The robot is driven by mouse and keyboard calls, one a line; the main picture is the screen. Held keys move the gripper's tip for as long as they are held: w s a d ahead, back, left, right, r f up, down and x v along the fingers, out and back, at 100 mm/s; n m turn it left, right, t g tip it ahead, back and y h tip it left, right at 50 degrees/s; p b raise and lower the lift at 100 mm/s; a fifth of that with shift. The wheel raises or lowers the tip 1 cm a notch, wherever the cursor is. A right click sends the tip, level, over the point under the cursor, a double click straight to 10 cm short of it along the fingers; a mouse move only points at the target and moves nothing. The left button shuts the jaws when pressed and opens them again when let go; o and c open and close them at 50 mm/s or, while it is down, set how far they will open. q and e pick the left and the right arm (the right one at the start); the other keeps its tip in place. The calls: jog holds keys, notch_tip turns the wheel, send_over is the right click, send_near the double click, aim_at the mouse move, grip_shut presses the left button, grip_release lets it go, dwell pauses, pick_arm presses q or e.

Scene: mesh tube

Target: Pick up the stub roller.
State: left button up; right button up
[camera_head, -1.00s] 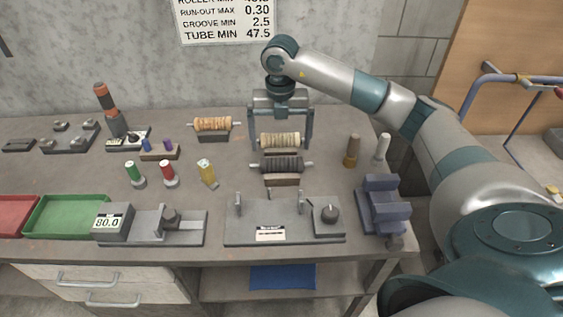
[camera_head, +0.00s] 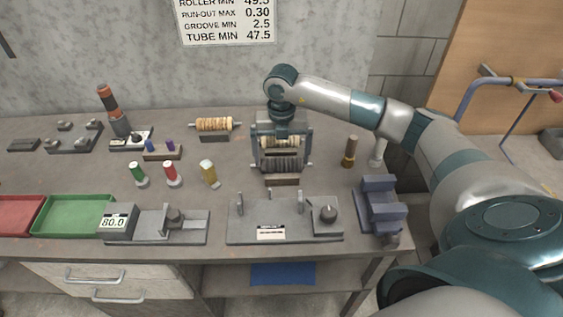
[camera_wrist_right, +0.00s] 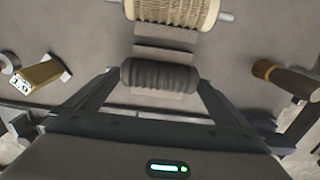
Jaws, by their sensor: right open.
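No label marks the stub roller. A short dark grey ribbed roller (camera_head: 281,164) lies across a low cradle (camera_head: 282,180) at the middle of the bench; it also shows in the wrist view (camera_wrist_right: 160,73). My right gripper (camera_head: 281,160) is above it, open, with its fingers spread along the roller's length. In the wrist view my right gripper (camera_wrist_right: 158,80) has one finger near each end of the dark roller; contact cannot be told. A cream ribbed roller (camera_wrist_right: 172,10) lies just behind, partly hidden by the gripper in the head view. My left gripper is not in view.
An orange-banded roller (camera_head: 214,124) rests on a cradle behind left. A grey fixture with a knob (camera_head: 283,220) stands in front, a blue-grey block stand (camera_head: 380,205) to the right. A brown peg (camera_head: 350,152) and a pale peg (camera_head: 378,150) stand upright beyond the gripper's right side.

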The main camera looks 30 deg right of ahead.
aim_at(283, 160)
dwell(0.4)
jog(key=c, duration=1)
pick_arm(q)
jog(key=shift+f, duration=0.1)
pick_arm(e)
jog(key=shift+r+b, duration=0.4)
jog(key=shift+b, duration=0.05)
jog(key=r+b, duration=0.2)
jog(key=r, duration=0.1)
jog(key=shift+s+d+r, duration=0.1)
jog(key=shift+s+d, duration=0.05)
jog(key=shift+s, duration=0.05)
pick_arm(q)
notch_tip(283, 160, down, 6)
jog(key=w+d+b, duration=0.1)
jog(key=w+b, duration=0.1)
jog(key=b, duration=0.1)
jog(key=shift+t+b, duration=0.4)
pick_arm(e)
jog(key=s+d+r, duration=0.4)
jog(key=s+r, duration=0.2)
jog(key=s, duration=0.4)
jog(key=shift+s+r, duration=0.3)
jog(key=shift+r, duration=0.1)
